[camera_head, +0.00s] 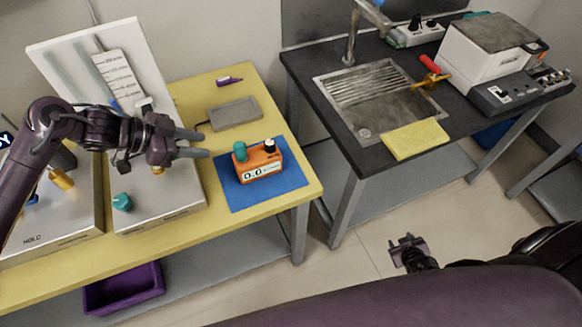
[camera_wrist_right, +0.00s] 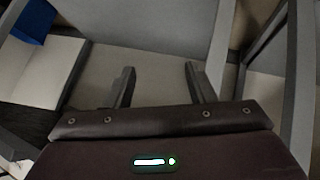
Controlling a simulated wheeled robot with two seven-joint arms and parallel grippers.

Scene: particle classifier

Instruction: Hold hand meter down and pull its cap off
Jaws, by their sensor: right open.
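The orange hand meter (camera_head: 258,168) stands upright on a blue mat (camera_head: 286,183) on the yellow table, its display reading 0.0. On its top are a teal knob-like piece (camera_head: 240,151) at the left and a black and white piece (camera_head: 269,146) at the right. I cannot tell for sure which is the cap. My left gripper (camera_head: 202,144) is open and empty, left of the meter and apart from it, with its fingers pointing toward it. My right gripper (camera_head: 408,244) is low over the floor, away from the meter. In the right wrist view it (camera_wrist_right: 160,80) is open and empty.
A grey flat pad (camera_head: 234,113) and a purple marker (camera_head: 229,81) lie behind the meter. A white apparatus (camera_head: 160,190) stands left of it. A dark sink bench (camera_head: 376,150) with a yellow cloth (camera_head: 415,139) is at right, across a gap.

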